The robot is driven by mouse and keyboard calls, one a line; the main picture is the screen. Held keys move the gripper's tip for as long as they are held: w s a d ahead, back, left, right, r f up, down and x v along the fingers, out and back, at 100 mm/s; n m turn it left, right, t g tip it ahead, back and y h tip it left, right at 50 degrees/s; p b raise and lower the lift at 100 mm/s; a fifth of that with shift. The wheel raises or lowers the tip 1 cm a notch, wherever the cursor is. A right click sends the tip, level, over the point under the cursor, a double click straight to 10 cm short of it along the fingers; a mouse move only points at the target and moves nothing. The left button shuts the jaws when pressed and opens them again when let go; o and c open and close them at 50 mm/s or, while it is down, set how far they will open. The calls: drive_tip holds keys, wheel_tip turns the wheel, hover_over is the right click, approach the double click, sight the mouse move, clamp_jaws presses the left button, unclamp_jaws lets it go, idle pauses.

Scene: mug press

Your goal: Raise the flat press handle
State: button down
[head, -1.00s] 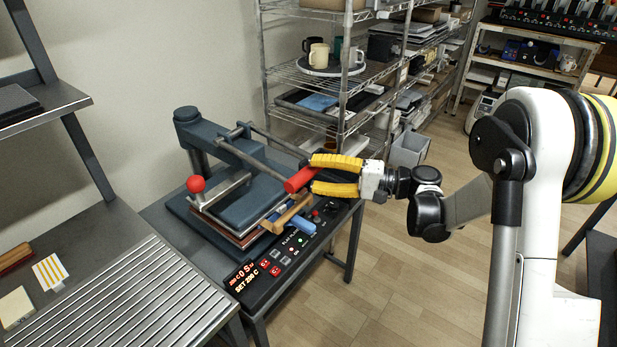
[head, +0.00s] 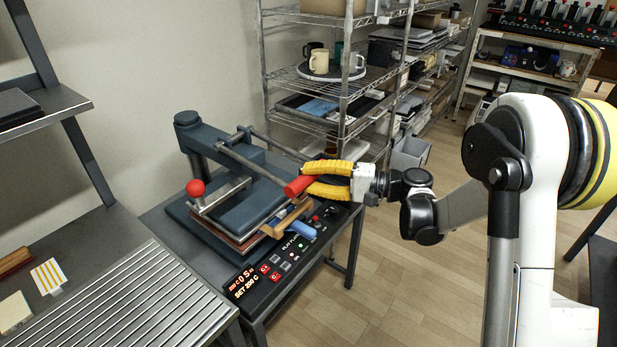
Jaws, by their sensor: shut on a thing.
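The flat press (head: 250,207) stands on a dark table, with a blue-grey arm, a stacked plate and a control panel (head: 285,262) in front. Its long metal handle bar runs toward the right and ends in a red grip (head: 299,186). My gripper (head: 308,180) has its yellow fingers closed around the red grip from the right. The handle lies low, close above the plate. A smaller lever with a red ball (head: 195,188) sits on the left of the press. The far sides of the fingers and part of the grip are hidden.
A wire shelf (head: 320,75) with mugs (head: 319,62) on a tray stands behind the press. A ribbed metal table (head: 120,300) is at the front left. A wooden-handled tool (head: 285,219) and a blue item (head: 302,230) lie by the panel. Open floor is at the right.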

drive_tip(key=r+h+p, duration=0.1)
drive_tip(key=r+p, duration=0.2)
drive_tip(key=r+h+p, duration=0.1)
drive_tip(key=r+p, duration=0.2)
drive_tip(key=r+m+g+p, duration=0.1)
drive_tip(key=r+p, duration=0.2)
drive_tip(key=shift+w+a+r+h, duration=0.15)
drive_tip(key=shift+a+h, duration=0.1)
drive_tip(key=shift+h, duration=0.15)
drive_tip(key=w+a+r+m+g+h+p, duration=0.1)
drive_tip(key=w+a+r+h+p, duration=0.3)
drive_tip(key=r+p, duration=0.5)
drive_tip(key=w+a+r+m+g+h+p, duration=0.1)
drive_tip(key=w+a+r+g+h+p, duration=0.3)
drive_tip(key=p, duration=0.7)
drive_tip(key=w+a+r, duration=0.2)
drive_tip(key=a+r, duration=0.2)
drive_tip(key=a, duration=0.1)
drive_tip(key=shift+w+r, duration=0.15)
drive_tip(key=shift+r, duration=0.25)
drive_tip(key=shift+a, duration=0.1)
